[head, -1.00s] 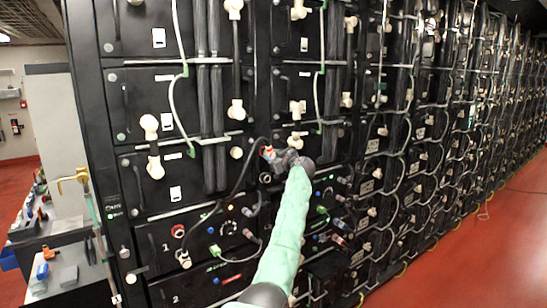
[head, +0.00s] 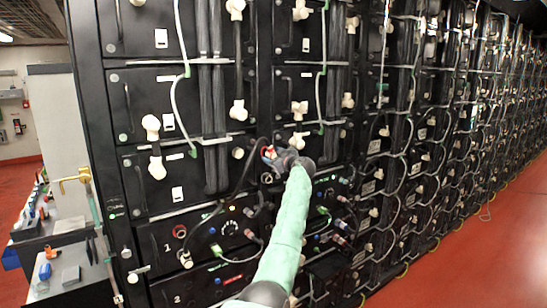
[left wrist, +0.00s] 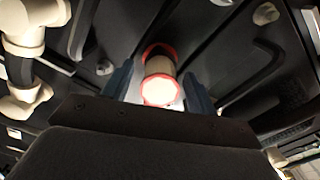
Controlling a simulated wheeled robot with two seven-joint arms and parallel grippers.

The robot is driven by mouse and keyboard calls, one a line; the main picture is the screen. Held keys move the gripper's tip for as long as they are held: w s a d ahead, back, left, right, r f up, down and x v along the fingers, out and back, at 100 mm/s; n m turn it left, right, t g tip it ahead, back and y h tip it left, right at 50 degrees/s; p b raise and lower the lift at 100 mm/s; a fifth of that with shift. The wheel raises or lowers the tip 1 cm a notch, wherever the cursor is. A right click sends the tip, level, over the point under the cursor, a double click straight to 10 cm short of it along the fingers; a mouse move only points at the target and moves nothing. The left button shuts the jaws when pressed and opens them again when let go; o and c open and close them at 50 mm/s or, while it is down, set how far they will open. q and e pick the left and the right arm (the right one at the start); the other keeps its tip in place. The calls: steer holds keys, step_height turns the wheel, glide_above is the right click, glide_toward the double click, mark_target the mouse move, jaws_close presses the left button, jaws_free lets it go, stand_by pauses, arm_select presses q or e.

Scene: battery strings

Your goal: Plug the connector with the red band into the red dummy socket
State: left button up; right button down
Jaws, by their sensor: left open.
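A short pale cylindrical connector with red bands (left wrist: 160,68) shows in the left wrist view, between the two blue fingers of my left gripper (left wrist: 159,88). The fingers are open, with a gap visible on its right side. In the head view my left gripper (head: 272,156) is up against the black battery rack, and a bit of red and white of the connector (head: 268,152) shows at its tip. A red-ringed round socket (head: 179,231) is on the panel marked 1, lower left of the gripper. My right gripper is not in view.
A black cable (head: 237,186) curves from near the gripper down to the left across the rack. Several coloured plugs and knobs (head: 230,228) sit on the lower panels. White fittings stick out of the batteries above.

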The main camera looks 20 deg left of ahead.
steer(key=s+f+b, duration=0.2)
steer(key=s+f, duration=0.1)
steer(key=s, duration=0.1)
arm_select(q)
steer(key=b+v, duration=0.2)
steer(key=v, duration=0.5)
steer(key=shift+s+d, duration=0.25)
steer(key=shift+d, duration=0.1)
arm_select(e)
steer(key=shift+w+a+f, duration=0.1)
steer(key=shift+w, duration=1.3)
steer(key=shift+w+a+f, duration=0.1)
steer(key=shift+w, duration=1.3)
